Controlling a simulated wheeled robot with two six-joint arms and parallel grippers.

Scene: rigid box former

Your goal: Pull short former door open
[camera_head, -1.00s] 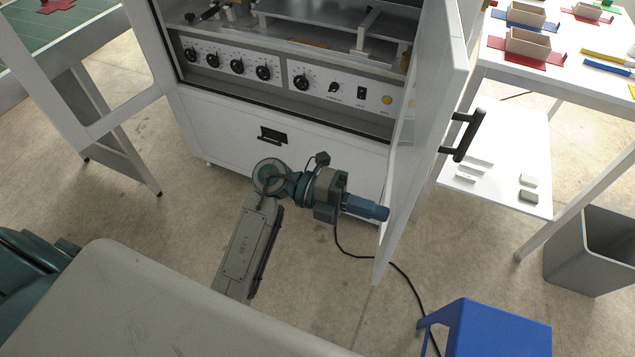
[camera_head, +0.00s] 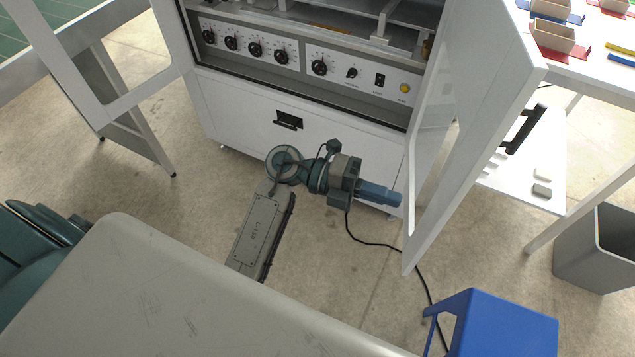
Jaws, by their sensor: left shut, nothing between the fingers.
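The rigid box former is a white cabinet (camera_head: 345,155) with a dark-knobbed control panel. Its right-hand door (camera_head: 480,130) is white, framed around a clear pane, and stands swung open toward me. A black bar handle (camera_head: 523,130) is on the door's outer side. My left gripper (camera_head: 399,200) is shut and empty, pointing right on the inner side of this door. Its blue tip is close to the door's near lower part; I cannot tell whether they touch. The left-hand door (camera_head: 130,105) also stands open. My right gripper is not in view.
A blue stool (camera_head: 505,325) stands at the lower right, and a grey bin (camera_head: 597,250) farther right. A white table (camera_head: 505,75) with boxes stands behind the door. A black cable (camera_head: 375,243) runs across the floor.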

